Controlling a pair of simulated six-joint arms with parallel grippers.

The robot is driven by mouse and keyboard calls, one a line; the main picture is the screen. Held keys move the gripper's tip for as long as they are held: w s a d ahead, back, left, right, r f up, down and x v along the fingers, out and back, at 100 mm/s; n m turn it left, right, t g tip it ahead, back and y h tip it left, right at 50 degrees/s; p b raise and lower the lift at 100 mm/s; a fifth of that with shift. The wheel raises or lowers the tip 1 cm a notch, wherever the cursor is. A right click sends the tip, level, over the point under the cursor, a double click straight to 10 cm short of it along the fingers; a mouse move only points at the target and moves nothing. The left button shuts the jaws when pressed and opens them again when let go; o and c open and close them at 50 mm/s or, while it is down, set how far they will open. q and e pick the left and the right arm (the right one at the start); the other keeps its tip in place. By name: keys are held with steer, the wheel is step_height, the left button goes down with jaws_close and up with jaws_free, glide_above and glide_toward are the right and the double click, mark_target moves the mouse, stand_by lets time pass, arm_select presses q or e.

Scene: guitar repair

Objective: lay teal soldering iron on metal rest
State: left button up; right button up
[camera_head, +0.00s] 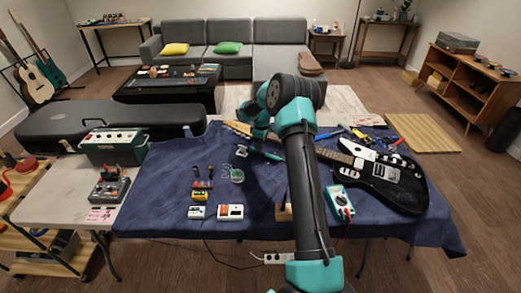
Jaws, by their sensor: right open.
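My right arm reaches up from the bottom centre over the blue-covered table, and its open right gripper (258,151) is low above the cloth, near the guitar's neck. A small wire-like piece (226,168) beside a round green container (237,175) may be the metal rest, but I cannot tell. My arm hides part of the table's middle. My left gripper is not in view.
A black electric guitar (393,186) lies at the right, its neck passing behind my arm. A teal multimeter (341,203) is near the front. Small boxes (230,212) and bottles stand left of centre. Several hand tools (362,136) lie at the back right. The cloth's left part is clear.

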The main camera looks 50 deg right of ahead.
step_height(320, 180, up, 12)
steer(key=shift+s, duration=0.15)
steer(key=shift+f, duration=0.15)
stand_by(0.8)
